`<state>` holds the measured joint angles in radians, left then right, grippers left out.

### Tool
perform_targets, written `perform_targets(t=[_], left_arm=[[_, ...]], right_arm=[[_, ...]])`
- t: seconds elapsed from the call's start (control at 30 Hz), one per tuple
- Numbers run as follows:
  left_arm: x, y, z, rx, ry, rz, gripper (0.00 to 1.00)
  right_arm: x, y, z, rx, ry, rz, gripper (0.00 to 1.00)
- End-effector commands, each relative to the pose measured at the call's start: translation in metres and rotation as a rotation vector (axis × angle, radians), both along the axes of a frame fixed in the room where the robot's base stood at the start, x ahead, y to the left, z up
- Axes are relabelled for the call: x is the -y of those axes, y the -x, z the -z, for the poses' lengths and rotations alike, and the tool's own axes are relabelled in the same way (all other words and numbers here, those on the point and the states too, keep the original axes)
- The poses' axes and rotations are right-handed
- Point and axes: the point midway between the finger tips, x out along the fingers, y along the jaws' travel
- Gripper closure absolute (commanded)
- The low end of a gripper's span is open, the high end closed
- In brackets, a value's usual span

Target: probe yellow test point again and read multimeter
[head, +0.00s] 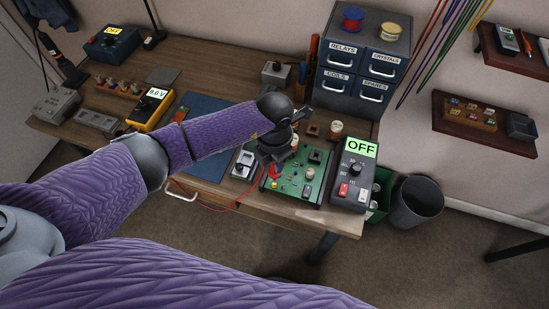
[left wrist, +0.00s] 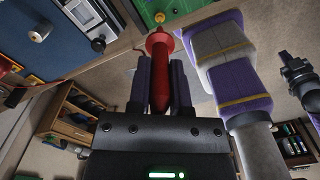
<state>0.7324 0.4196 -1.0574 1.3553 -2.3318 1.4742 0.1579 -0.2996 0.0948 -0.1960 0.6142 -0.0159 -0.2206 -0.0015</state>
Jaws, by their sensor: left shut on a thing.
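My left gripper (head: 273,164) is over the left part of the green circuit board (head: 312,180). It is shut on a red probe (left wrist: 159,75), which stands between its fingers in the left wrist view. The probe's tip points at the board near a small yellow test point (left wrist: 160,17); I cannot tell whether they touch. A red wire runs from the probe to the left.
A dark box reading OFF (head: 354,173) stands right of the board. A silver-grey device (head: 244,164) is on its left. The labelled drawer cabinet (head: 361,62) stands behind. A blue mat (head: 205,118) lies left of the board. A bin (head: 416,203) is on the floor.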

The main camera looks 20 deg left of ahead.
Motion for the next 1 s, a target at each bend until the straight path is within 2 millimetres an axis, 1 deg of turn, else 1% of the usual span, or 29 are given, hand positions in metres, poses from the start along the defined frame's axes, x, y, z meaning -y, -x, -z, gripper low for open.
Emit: perform_targets(t=[0.47, 1.0], left_arm=[[-0.0001, 0.0, 0.0003, 0.0, 0.0, 0.0, 1.0], [-0.0002, 0.0, 0.0063, -0.001, -0.001, 0.0, 1.0]], right_arm=[[-0.003, 0.0003, 0.0003, 0.0, -0.005, 0.001, 1.0], [-0.003, 0.0004, 0.0053, 0.0, -0.005, 0.001, 1.0]])
